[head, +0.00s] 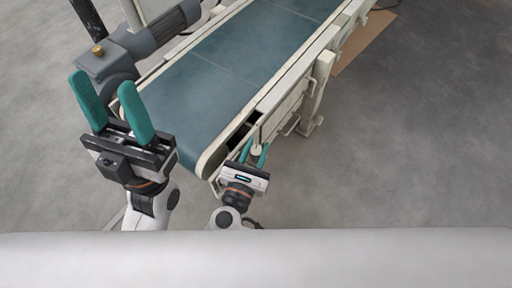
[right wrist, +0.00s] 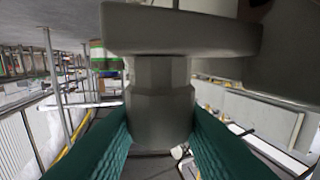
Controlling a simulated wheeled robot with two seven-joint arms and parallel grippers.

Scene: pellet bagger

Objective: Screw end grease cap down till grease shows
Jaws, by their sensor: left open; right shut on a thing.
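The end grease cap (right wrist: 160,95) is a grey faceted piece under a wider grey flange (right wrist: 180,30) in the right wrist view. My right gripper (right wrist: 160,135) is shut on it, with a green finger pad against each side. In the head view my right gripper (head: 255,152) is at the near right corner of the conveyor, beside its side frame; the cap is mostly hidden there. No grease can be made out. My left gripper (head: 106,82) is open and empty, fingers pointing up, left of the belt's near end.
The conveyor (head: 225,65) has a blue-green belt and cream side rails, and runs away to the upper right. A grey motor housing (head: 140,42) with a brass-coloured knob (head: 98,50) stands behind my left gripper. Bare floor (head: 420,130) is clear on the right.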

